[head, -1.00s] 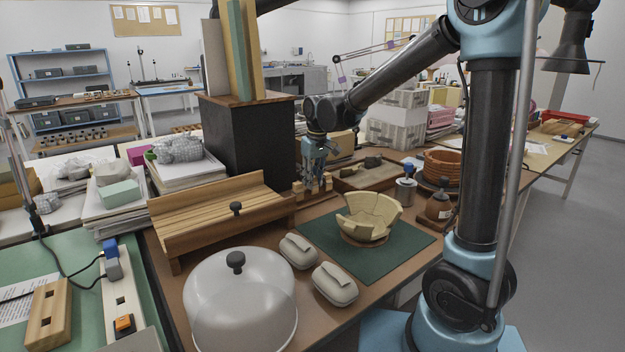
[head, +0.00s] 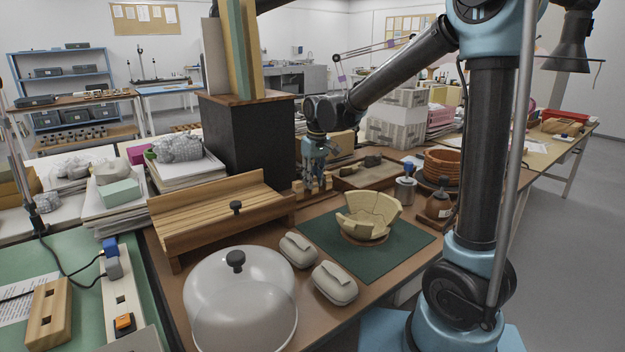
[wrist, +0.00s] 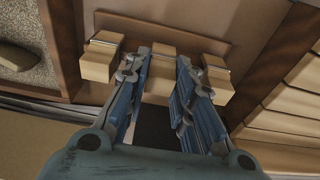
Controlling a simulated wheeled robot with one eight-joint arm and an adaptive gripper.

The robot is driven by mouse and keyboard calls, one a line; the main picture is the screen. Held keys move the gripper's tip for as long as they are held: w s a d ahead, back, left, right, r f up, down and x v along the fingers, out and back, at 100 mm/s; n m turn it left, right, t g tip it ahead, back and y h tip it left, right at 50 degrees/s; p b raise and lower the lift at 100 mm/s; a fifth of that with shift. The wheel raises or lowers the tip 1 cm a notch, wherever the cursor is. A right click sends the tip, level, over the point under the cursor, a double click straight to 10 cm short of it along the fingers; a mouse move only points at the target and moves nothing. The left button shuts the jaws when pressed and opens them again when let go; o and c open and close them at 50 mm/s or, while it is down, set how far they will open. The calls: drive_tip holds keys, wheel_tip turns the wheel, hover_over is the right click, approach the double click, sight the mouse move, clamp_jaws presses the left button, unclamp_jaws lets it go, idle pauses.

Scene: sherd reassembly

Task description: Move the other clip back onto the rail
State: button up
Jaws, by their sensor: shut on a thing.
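My gripper (wrist: 161,65) is shut on a pale wooden clip (wrist: 160,78), the middle one of three in the wrist view. The fingers stand on either side of it and hide its sides. The brown rail (wrist: 165,28) runs across just beyond. Another clip (wrist: 101,58) is at the rail's left end and a third clip (wrist: 218,80) is at the right; both are clear of the fingers. I cannot tell whether the held clip touches the rail. In the head view my gripper (head: 315,184) points down among the clips, behind the slatted wooden stand.
The slatted wooden stand (head: 215,215) is left of my gripper. A partly rebuilt bowl (head: 369,215) sits on a green mat (head: 405,245) to the right. A tray (head: 368,177) of sherds lies close by. Two grey cases (head: 335,284) and a clear dome (head: 240,300) are in front.

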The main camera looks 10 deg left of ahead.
drive_tip(key=shift+f, duration=0.15)
idle(0.7)
drive_tip(key=o, duration=0.8)
drive_tip(key=shift+c, duration=0.2)
wheel_tip(320, 180, up, 12)
drive_tip(key=s+d, duration=0.1)
drive_tip(key=shift+d, duration=0.2)
drive_tip(key=shift+s+f, duration=0.1)
